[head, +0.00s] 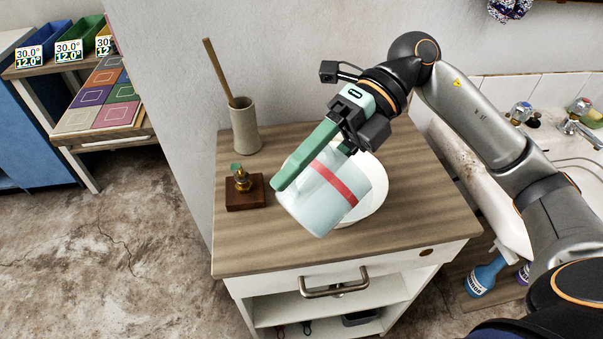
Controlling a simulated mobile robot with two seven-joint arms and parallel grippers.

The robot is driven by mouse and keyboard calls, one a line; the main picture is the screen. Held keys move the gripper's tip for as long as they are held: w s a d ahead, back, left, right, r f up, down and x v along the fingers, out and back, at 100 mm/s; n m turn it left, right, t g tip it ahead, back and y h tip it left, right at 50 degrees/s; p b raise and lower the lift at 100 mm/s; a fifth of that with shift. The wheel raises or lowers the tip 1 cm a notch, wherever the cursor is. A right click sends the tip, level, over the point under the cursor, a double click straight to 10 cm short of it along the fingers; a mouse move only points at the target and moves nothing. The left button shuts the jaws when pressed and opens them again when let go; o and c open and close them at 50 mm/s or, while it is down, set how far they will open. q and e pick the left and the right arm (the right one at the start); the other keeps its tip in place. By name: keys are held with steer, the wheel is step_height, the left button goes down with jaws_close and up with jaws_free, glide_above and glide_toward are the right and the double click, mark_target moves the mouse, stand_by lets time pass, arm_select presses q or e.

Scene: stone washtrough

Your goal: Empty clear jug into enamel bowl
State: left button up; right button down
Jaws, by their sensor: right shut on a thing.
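The clear jug (318,205), pale and see-through with a red band, is held strongly tilted above the cabinet top. My right gripper (298,166) is shut on it; one long green finger lies along its upper left side, and the other finger is mostly hidden. The white enamel bowl (374,200) stands on the wooden top behind and to the right of the jug. The jug covers much of the bowl. I cannot tell which end of the jug is its mouth or whether liquid is in it. My left gripper is not in view.
A brass piece on a dark wooden block (246,200) stands close left of the jug. A beige vase with a stick (244,128) stands behind it. The stone trough with taps (520,135) is at the right. The front left of the wooden top (250,255) is clear.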

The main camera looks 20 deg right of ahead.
steer(key=shift+w+d+f+y+b, duration=0.1)
steer(key=shift+d+y+b, duration=0.35)
steer(key=shift+b, duration=0.3)
stand_by(0.8)
steer(key=shift+w+d+y+b, duration=0.1)
steer(key=shift+d+y+b, duration=0.15)
steer(key=shift+y+b, duration=0.35)
steer(key=shift+r, duration=0.25)
